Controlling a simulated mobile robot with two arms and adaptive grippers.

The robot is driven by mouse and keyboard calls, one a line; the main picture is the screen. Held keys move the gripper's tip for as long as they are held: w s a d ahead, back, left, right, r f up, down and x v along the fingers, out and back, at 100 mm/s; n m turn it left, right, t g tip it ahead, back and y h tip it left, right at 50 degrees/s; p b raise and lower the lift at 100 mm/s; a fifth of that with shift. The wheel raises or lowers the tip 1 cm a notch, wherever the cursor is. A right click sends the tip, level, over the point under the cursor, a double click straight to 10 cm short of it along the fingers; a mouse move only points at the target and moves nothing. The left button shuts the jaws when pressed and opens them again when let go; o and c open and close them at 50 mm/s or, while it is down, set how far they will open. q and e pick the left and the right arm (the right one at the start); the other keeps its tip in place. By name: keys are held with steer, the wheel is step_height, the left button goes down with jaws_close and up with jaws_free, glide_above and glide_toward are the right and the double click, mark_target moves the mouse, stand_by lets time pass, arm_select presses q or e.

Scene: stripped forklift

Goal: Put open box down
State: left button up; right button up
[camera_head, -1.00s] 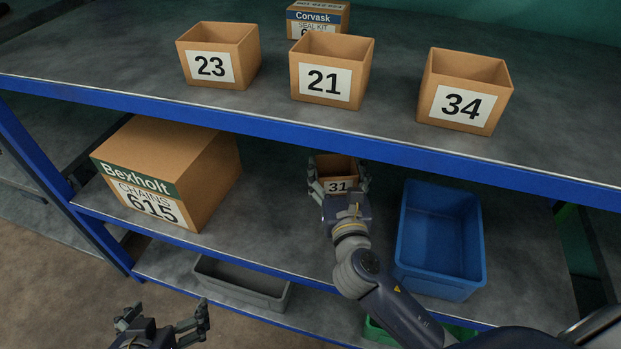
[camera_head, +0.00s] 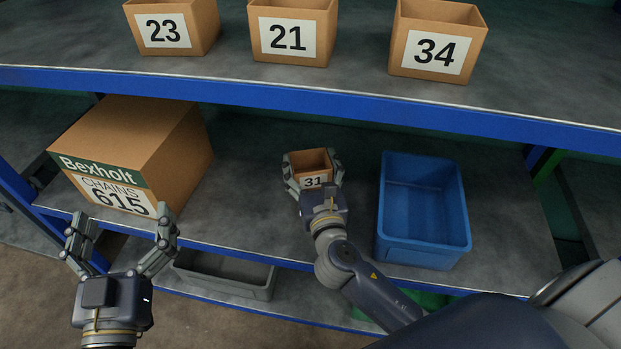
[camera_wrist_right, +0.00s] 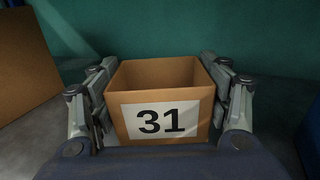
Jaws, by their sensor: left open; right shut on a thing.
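The open box labelled 31 (camera_head: 312,164) is a small brown open-topped carton over the middle shelf. My right gripper (camera_head: 313,172) is shut on it, with a finger against each side. In the right wrist view the box (camera_wrist_right: 162,118) is upright between the two fingers (camera_wrist_right: 165,100) and looks empty inside. I cannot tell whether its base touches the shelf. My left gripper (camera_head: 122,240) is open and empty, in front of the shelf's blue edge at the lower left.
A large Bexholt box (camera_head: 134,150) stands left on the middle shelf (camera_head: 250,205), and a blue bin (camera_head: 424,246) stands right. Boxes 23 (camera_head: 172,28), 21 (camera_head: 292,32) and 34 (camera_head: 436,42) stand on the upper shelf. A grey bin (camera_head: 224,276) is below.

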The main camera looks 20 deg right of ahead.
mark_target(314, 188)
step_height(314, 188, down, 4)
steer(key=shift+r+b, duration=0.15)
steer(key=shift+b, duration=1.05)
arm_select(q)
steer(key=s+r+t+h, duration=0.2)
steer(key=s+r+t, duration=0.3)
steer(key=r, duration=0.5)
steer(key=shift+t, duration=0.7)
steer(key=shift+s+r+h, duration=0.1)
steer(key=shift+s+h, duration=0.05)
steer(key=shift+h, duration=0.15)
arm_select(e)
steer(key=o, duration=1.1)
steer(key=shift+c, duration=0.2)
steer(key=v, duration=0.4)
steer(key=shift+p, duration=0.3)
arm_select(q)
steer(key=w+f+g, duration=0.1)
steer(key=w+f+g+y, duration=0.1)
steer(key=w+f, duration=0.1)
steer(key=shift+d+f, duration=0.1)
steer(key=shift+f, duration=0.2)
arm_select(e)
steer(key=v, duration=0.8)
